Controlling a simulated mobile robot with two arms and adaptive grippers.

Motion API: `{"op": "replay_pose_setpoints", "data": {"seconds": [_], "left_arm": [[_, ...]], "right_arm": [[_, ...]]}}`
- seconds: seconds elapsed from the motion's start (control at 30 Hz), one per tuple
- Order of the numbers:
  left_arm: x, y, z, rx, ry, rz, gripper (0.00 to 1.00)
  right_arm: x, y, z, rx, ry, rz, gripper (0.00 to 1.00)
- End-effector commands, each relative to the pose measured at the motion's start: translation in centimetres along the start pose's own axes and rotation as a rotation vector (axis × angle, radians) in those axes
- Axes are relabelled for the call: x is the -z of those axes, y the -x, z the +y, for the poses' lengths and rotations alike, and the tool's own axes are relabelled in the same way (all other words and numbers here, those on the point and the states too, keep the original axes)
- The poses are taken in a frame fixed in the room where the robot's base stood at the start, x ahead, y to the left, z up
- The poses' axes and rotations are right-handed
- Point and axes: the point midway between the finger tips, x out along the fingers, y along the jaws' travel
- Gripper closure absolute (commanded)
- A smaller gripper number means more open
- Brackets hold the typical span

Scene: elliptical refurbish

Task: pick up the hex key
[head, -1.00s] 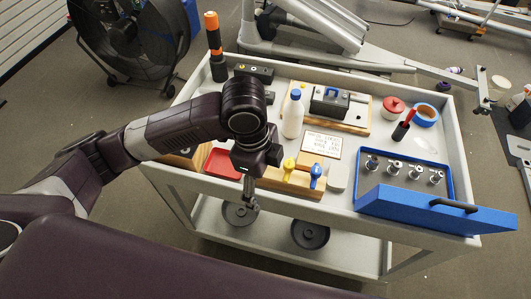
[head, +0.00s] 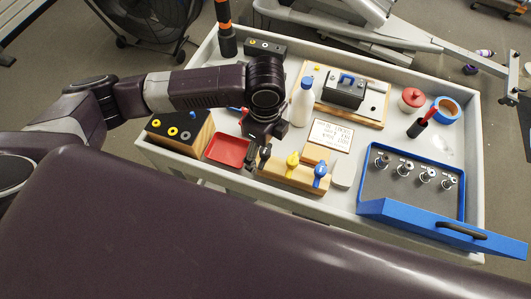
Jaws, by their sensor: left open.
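A wooden block (head: 290,178) on the cart top holds upright tools with a yellow handle (head: 293,160) and a blue handle (head: 320,170). These look like hex keys, but their shafts are hidden and I cannot tell which one the task means. My left gripper (head: 258,157) points down at the block's left end, left of the yellow handle. It is open, and its wrist hides part of the area behind it. I cannot tell whether its fingers touch anything. My right gripper is not in view.
A red tray (head: 228,150) and a black-topped wooden box (head: 182,131) lie to the left. A white bottle (head: 302,105) stands behind the block. A printed card (head: 330,134) and a white piece (head: 343,172) are to its right. A blue drawer tray (head: 411,205) holds several metal sockets.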

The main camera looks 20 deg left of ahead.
Motion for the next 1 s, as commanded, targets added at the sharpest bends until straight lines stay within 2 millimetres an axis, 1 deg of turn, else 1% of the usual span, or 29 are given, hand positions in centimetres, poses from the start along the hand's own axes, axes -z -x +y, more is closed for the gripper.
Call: {"op": "replay_pose_setpoints", "data": {"seconds": [0.1,0.3,0.73,1.0], "left_arm": [[0.06,-0.58,0.03,0.000,-0.002,0.002,0.20],[0.05,-0.62,0.01,0.001,-0.001,0.001,0.21],[0.04,-0.59,0.01,0.001,-0.001,0.001,0.69],[0.04,-0.47,-0.02,0.002,-0.001,0.001,0.69]], "right_arm": [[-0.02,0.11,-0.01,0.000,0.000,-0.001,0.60],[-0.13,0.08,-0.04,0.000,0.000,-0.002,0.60],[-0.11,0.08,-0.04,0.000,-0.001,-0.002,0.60],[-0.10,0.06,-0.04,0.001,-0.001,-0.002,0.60]]}}
